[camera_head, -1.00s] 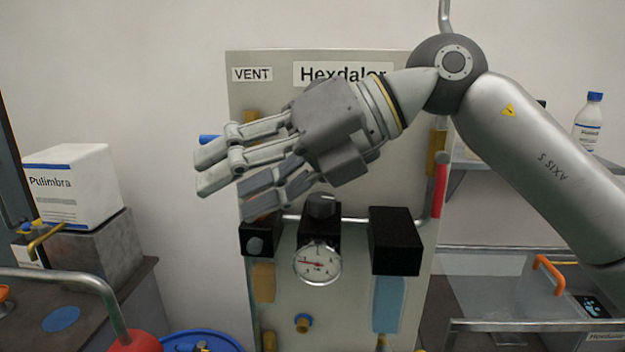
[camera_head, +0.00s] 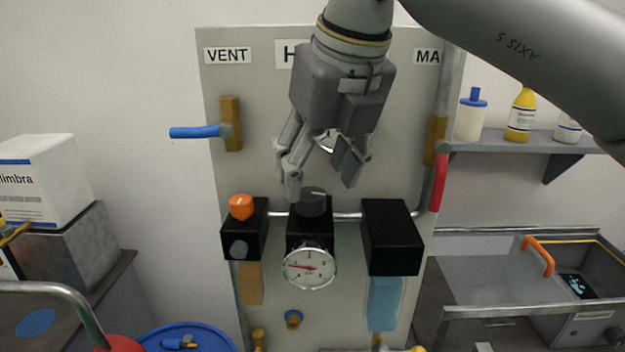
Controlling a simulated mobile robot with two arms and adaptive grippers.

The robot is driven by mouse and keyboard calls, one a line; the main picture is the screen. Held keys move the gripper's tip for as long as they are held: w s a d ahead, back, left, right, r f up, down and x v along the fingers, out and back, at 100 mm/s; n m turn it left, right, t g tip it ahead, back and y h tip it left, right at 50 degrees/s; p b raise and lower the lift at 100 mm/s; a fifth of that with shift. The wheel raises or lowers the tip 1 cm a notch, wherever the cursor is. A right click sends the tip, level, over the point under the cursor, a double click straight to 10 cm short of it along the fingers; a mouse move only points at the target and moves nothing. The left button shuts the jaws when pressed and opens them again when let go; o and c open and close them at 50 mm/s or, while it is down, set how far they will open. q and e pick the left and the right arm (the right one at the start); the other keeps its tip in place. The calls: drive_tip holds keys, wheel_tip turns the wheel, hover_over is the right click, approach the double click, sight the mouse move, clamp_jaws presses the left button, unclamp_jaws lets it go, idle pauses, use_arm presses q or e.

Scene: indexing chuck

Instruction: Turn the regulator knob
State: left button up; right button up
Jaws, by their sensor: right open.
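The dark regulator knob (camera_head: 313,201) sits on top of the middle black block of the panel, above a round white gauge (camera_head: 309,268) with a red needle. My right gripper (camera_head: 322,190) comes down from above, its fingers pointing down and spread. It is open and empty. Its fingertips are close to the knob, one on its left and one on its right in the picture. I cannot tell whether they touch it. My left gripper is not in view.
An orange knob (camera_head: 241,207) stands on the left black block. A blue-handled valve (camera_head: 196,132) sticks out left on the panel (camera_head: 262,170). A red-handled valve (camera_head: 439,182) is at its right edge. A shelf (camera_head: 540,143) with bottles is at right.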

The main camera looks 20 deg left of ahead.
sight(312, 193)
drive_tip(key=shift+p+x, duration=0.35)
drive_tip(key=shift+x, duration=1.6)
drive_tip(key=shift+s, duration=0.1)
drive_tip(key=c, duration=1)
drive_tip(key=shift+n+y, duration=0.3)
drive_tip(key=shift+n, duration=0.3)
drive_tip(key=shift+n+g+y, duration=0.3)
drive_tip(key=shift+n+g, duration=0.3)
drive_tip(key=shift+n, duration=0.8)
drive_tip(key=o, duration=1)
